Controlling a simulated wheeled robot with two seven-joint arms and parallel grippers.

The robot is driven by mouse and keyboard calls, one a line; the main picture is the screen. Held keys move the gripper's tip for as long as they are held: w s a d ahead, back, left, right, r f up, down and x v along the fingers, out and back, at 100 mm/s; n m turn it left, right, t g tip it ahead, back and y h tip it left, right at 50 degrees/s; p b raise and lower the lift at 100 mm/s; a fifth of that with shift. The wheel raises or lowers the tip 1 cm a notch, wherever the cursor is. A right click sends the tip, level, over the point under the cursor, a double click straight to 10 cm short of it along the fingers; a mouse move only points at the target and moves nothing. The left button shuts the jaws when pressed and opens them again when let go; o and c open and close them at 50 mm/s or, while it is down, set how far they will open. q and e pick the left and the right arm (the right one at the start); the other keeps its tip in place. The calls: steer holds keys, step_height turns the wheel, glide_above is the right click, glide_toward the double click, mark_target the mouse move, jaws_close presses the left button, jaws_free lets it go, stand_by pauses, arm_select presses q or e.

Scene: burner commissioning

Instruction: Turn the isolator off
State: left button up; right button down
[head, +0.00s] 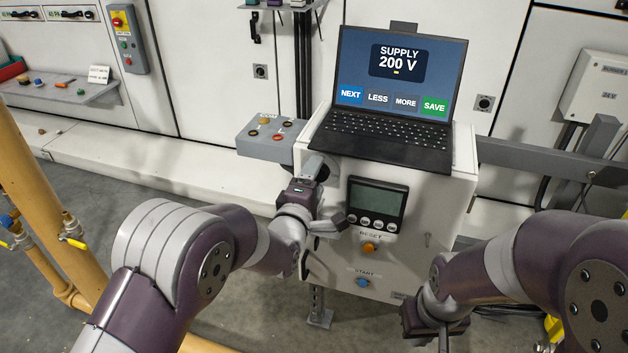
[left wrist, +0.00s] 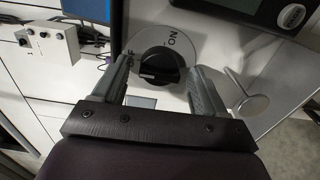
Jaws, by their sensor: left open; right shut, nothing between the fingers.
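The isolator is a black rotary knob (left wrist: 160,66) on a pale round plate marked ON, seen in the left wrist view. My left gripper (left wrist: 161,80) is open, with one finger on each side of the knob; I cannot tell whether either touches it. In the head view my left gripper (head: 318,168) is at the upper left of the white burner cabinet (head: 325,262), and the knob is hidden there. My right gripper (head: 441,328) is shut and empty, low in front of the cabinet's right side.
A laptop (head: 385,140) showing SUPPLY 200 V sits on the cabinet. Below are a grey display (head: 375,203), an orange RESET button (head: 369,248) and a blue START button (head: 363,283). A grey button box (head: 268,135) stands left. A yellow pipe (head: 28,185) runs at far left.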

arm_select(q)
steer(key=shift+s, duration=0.1)
steer(key=p+v, duration=0.2)
steer(key=v, duration=1)
steer(key=shift+s+p, duration=0.3)
steer(key=shift+p, duration=0.05)
steer(key=shift+a, duration=0.1)
